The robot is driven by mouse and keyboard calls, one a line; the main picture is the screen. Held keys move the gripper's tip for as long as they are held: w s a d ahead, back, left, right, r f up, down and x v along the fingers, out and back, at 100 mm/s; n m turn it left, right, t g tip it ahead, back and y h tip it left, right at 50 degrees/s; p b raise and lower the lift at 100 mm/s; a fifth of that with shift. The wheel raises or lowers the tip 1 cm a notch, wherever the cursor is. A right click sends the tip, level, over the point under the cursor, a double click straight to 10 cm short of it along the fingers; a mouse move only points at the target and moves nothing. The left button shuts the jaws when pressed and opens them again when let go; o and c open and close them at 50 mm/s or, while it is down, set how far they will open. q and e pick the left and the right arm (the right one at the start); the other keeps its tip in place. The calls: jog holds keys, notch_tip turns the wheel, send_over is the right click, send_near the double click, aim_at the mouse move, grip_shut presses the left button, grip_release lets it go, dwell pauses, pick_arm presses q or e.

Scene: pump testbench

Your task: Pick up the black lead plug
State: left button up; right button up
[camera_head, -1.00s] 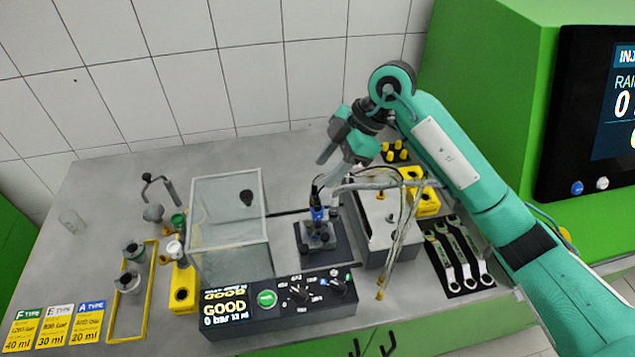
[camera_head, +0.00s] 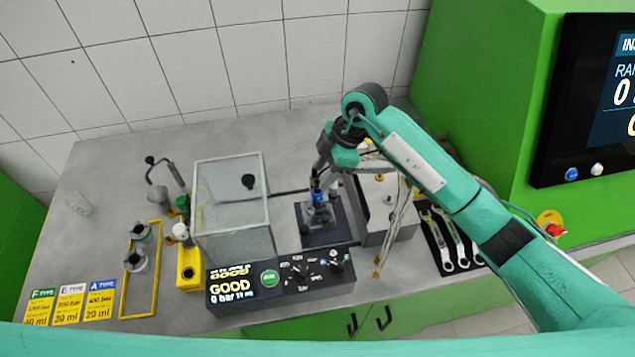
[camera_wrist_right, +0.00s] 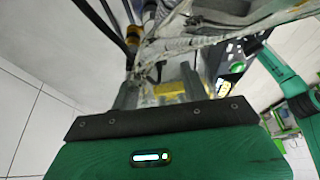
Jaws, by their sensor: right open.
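My right gripper (camera_head: 320,168) is open above the small test stand in the head view. Its fingers point down and left, close to the top of the blue-bodied part (camera_head: 317,194) on the stand. A dark plug-like piece (camera_head: 315,182) shows at the top of that part, partly covered by the gripper; I cannot tell surely whether it is the black lead plug. In the right wrist view the open fingers (camera_wrist_right: 160,88) have pale cables and a dark lead with a yellow band (camera_wrist_right: 133,36) beyond them. I see no firm hold. My left gripper is out of view.
A clear box (camera_head: 232,215) stands left of the stand, and a control box (camera_head: 278,280) in front. A grey box (camera_head: 385,215) with hanging cables (camera_head: 392,230) is close on the right. Wrenches (camera_head: 452,240) lie farther right. The bench's left back is clear.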

aim_at(318, 183)
jog(key=p+x, duration=0.1)
jog(key=x, duration=0.2)
jog(key=shift+d, duration=0.1)
jog(key=shift+f, duration=0.35)
grip_shut()
jog(key=shift+w+r, duration=0.1)
jog(key=shift+r, duration=0.05)
